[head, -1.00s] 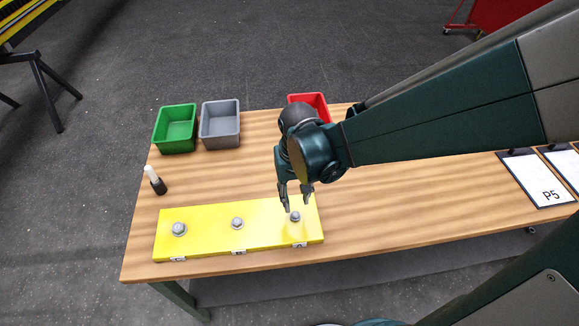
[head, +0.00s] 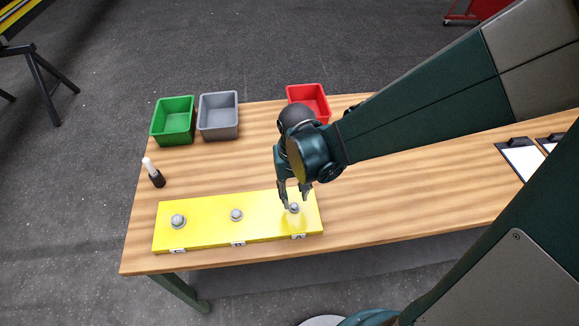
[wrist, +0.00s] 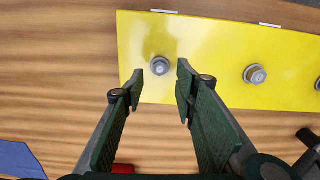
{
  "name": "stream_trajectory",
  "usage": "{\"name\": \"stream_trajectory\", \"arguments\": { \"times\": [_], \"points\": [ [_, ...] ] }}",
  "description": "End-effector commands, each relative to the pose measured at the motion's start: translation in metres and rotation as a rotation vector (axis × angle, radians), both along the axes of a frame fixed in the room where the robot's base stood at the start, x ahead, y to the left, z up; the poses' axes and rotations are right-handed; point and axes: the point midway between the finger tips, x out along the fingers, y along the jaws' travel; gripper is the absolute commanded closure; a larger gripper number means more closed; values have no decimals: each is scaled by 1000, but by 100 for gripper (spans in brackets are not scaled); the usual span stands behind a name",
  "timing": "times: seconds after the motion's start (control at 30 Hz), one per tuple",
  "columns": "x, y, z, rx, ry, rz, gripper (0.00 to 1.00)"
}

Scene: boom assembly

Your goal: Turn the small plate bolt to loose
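The yellow plate (head: 205,226) lies near the table's front edge with three grey bolts in a row. The right-hand bolt (head: 295,208), beside label A, looks the smallest and stands upright in the plate. It also shows in the wrist view (wrist: 160,66). My gripper (head: 295,201) is open just above this bolt. In the wrist view my gripper's fingers (wrist: 160,76) are apart, one to each side of the bolt, with visible gaps. No grip on the bolt shows.
The middle bolt (head: 236,215) and the left bolt (head: 178,221) stand on the same plate. A green bin (head: 173,121), a grey bin (head: 218,117) and a red bin (head: 308,100) line the back. A black-and-white bottle-like object (head: 154,173) stands at the left. The table between is clear.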

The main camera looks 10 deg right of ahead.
Motion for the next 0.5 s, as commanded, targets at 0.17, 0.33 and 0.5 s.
{"name": "stream_trajectory", "arguments": {
  "times": [0.17, 0.33, 0.5],
  "points": [
    [0, 0, -17, 0, 0, 0, 71],
    [1, 0, -31, 0, 0, 0, 71],
    [1, 0, -42, 0, 0, 0, 71]
  ]
}}
